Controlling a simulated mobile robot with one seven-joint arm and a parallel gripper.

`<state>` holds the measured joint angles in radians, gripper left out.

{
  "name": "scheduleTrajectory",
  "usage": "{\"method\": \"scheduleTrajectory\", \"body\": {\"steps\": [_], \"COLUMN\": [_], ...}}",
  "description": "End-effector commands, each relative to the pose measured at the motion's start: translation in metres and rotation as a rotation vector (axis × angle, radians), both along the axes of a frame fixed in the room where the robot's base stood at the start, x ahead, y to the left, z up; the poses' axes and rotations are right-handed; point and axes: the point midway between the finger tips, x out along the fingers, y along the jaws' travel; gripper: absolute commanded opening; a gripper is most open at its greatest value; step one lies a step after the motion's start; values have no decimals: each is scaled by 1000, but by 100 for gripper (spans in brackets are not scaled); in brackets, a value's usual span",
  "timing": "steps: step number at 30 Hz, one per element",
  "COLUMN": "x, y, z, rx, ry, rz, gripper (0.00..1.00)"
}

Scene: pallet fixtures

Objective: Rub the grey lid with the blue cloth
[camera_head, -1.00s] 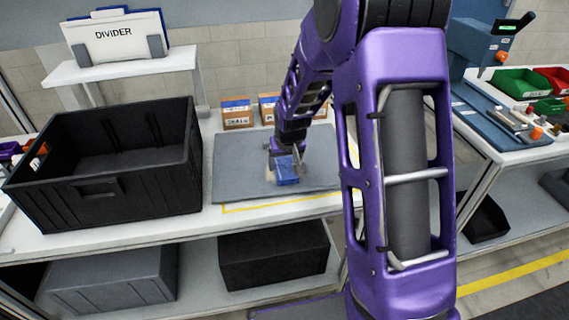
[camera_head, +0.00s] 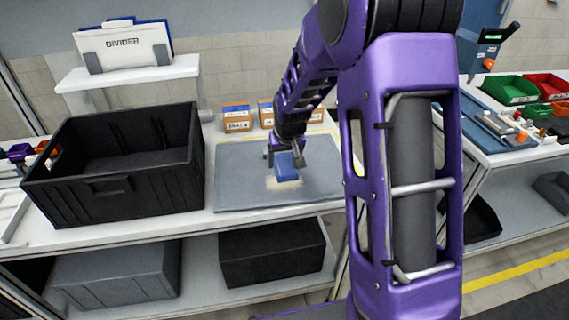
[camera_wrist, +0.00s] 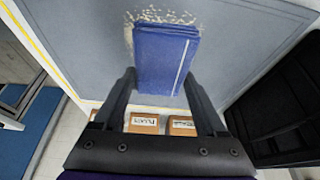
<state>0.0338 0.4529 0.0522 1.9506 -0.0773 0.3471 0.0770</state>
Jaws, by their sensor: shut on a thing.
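The grey lid (camera_head: 240,182) lies flat on the white table, right of the black crate. A pale speckled patch (camera_head: 283,184) marks its middle. My gripper (camera_head: 285,157) is shut on the folded blue cloth (camera_head: 287,168), over the far side of the patch. In the wrist view, the cloth (camera_wrist: 165,55) sits between both fingers of my gripper (camera_wrist: 160,82), with pale specks around its far end on the lid (camera_wrist: 80,40). I cannot tell whether the cloth touches the lid.
A large black crate (camera_head: 120,186) stands close left of the lid. Small cardboard boxes (camera_head: 237,120) stand behind it. A raised shelf (camera_head: 130,74) holds a divider sign. Coloured bins (camera_head: 512,90) sit on the right-hand bench.

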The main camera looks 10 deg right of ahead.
Motion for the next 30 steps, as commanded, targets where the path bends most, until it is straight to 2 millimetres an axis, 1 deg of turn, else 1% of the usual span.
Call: {"method": "scheduleTrajectory", "body": {"steps": [1, 6, 9, 26, 28, 30], "x": [1, 2, 3, 3, 0, -9], "y": [0, 1, 1, 1, 1, 0], "z": [8, 22, 27, 29, 28, 28], "rx": [0, 0, 0, 0, 0, 0], "ry": [-1, -1, 0, 0, 0, -1], "rz": [0, 0, 0, 0, 0, 1], "gripper": [29, 29, 29, 29, 29, 29]}}
